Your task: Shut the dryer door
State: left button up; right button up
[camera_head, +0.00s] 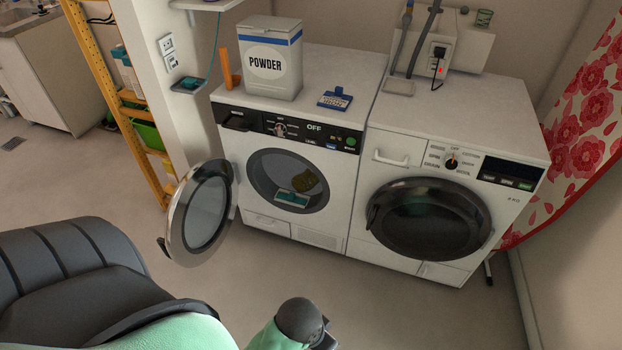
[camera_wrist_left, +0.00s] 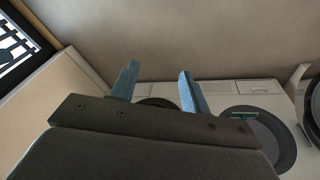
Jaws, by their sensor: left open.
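The dryer (camera_head: 340,215) is the left white machine in the head view, with "OFF" on its panel. Its round glass door (camera_head: 203,212) stands wide open, swung out to the left of the opening (camera_head: 263,166). A teal and white object (camera_head: 292,198) and an olive-brown item (camera_head: 306,182) show at the opening. In the left wrist view, my left gripper (camera_wrist_left: 157,84) has its two blue fingers apart with nothing between them. The dark round opening (camera_wrist_left: 272,138) and part of a ring (camera_wrist_left: 312,105) at the right edge show beyond it. My right gripper is not in view.
A washer (camera_head: 370,250) with its dark round door (camera_head: 430,219) shut stands right of the dryer. A powder box (camera_head: 268,68) and a blue-labelled item (camera_head: 335,99) are on the dryer top. A yellow shelf frame (camera_head: 110,92) is at the left. Floor (camera_head: 400,310) in front is clear.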

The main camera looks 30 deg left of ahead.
aim_at(200, 212)
jog(key=k+j, duration=0.1)
jog(key=j, duration=0.45)
jog(key=k+j, duration=0.1)
jog(key=j, duration=0.45)
jog(key=k+j, duration=0.15)
jog(key=j, duration=0.35)
jog(key=k+j, duration=0.1)
jog(key=j, duration=0.45)
jog(key=k+j, duration=0.1)
jog(key=j, duration=0.45)
jog(key=k+j, duration=0.1)
jog(key=j, duration=0.45)
jog(key=k+j, duration=0.15)
jog(key=j, duration=0.4)
jog(key=k+j, duration=0.1)
jog(key=j, duration=0.4)
jog(key=j+z, duration=0.05)
